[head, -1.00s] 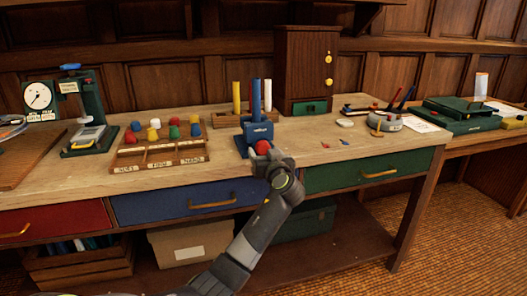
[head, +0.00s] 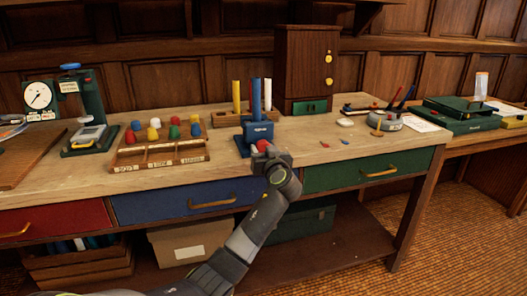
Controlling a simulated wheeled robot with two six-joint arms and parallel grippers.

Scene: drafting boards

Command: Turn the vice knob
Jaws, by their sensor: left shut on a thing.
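My left gripper (head: 265,154) is shut on the red knob. The wrist and forearm come up from the bottom of the head view. My right gripper is not in view.
A wooden tray (head: 158,165) with several coloured pegs sits left of the vice. A wooden cabinet (head: 308,64) stands behind right. The bench (head: 330,165) right of the vice is mostly clear.

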